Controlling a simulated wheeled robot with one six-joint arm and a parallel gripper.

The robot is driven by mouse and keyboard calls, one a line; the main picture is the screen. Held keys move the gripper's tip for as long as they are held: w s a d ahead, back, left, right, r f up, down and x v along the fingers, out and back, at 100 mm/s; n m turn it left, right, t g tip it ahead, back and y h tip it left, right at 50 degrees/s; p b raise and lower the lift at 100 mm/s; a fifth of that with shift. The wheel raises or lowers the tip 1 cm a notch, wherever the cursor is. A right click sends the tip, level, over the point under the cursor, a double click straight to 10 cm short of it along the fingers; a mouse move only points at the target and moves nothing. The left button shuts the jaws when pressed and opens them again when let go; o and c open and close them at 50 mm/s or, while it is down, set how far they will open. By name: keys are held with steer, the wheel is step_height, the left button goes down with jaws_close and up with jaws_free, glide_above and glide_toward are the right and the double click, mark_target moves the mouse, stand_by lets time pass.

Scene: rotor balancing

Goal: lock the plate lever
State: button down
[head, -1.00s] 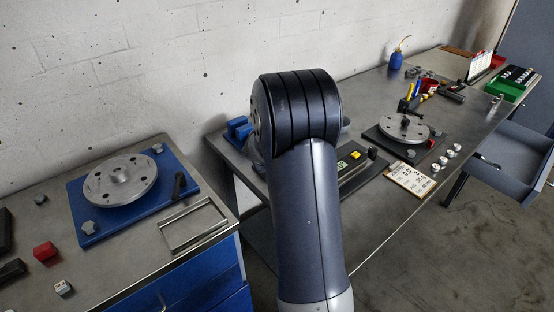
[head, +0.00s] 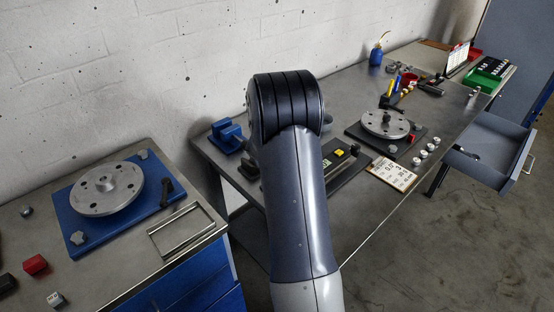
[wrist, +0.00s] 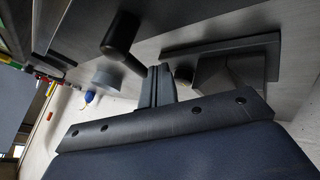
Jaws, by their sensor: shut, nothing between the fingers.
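A blue plate (head: 77,231) lies on the left bench with a grey rotor disc (head: 106,188) on it. A black lever (head: 167,187) stands at its right side. On the right bench a second grey disc (head: 387,122) sits on a dark plate (head: 362,134); I cannot make out a lever there clearly. My gripper (wrist: 160,84) shows in the wrist view, shut and empty. A black cylindrical knob on a stem (wrist: 122,35) is close beyond it, apart from the fingers; I cannot tell which plate it belongs to. In the head view my arm hides the gripper.
A metal frame tray (head: 186,231) and a red block (head: 36,265) lie on the left bench. A blue vise-like block (head: 226,135) stands behind my arm. White weights (head: 424,154) and a display card (head: 392,173) lie at the right bench's front. An open drawer (head: 490,148) sticks out.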

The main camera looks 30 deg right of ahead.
steer(key=shift+w+d+f+m+g+h+b, duration=0.1)
steer(key=shift+w+d+m+g+h+b, duration=0.2)
steer(key=shift+m+b, duration=0.65)
steer(key=m+b, duration=0.1)
steer(key=b, duration=0.1)
steer(key=g+b, duration=0.1)
steer(key=b, duration=0.1)
steer(key=shift+w+d+f+m+g+h, duration=0.2)
steer(key=shift+d+m+g+h, duration=0.1)
steer(key=shift+d+m, duration=0.1)
steer(key=shift+w+d+r+m+g+b, duration=0.1)
steer(key=shift+d+m+g+b, duration=0.55)
steer(key=shift+m+g+b, duration=0.5)
steer(key=d+m+g, duration=0.1)
steer(key=m, duration=0.1)
steer(key=m+g, duration=0.1)
steer(key=m, duration=0.1)
steer(key=shift+d+r, duration=0.2)
steer(key=shift+d, duration=0.15)
steer(key=m+g, duration=0.1)
steer(key=d+m+g+p, duration=0.1)
steer(key=m, duration=0.1)
steer(key=shift+s+d, duration=0.2)
steer(key=shift+s, duration=0.15)
steer(key=shift+s+d+m+g+y, duration=0.25)
steer(key=shift+s+d+m+y, duration=0.1)
steer(key=shift+d+y, duration=0.1)
steer(key=shift+s+d, duration=0.1)
steer(key=shift+s, duration=0.05)
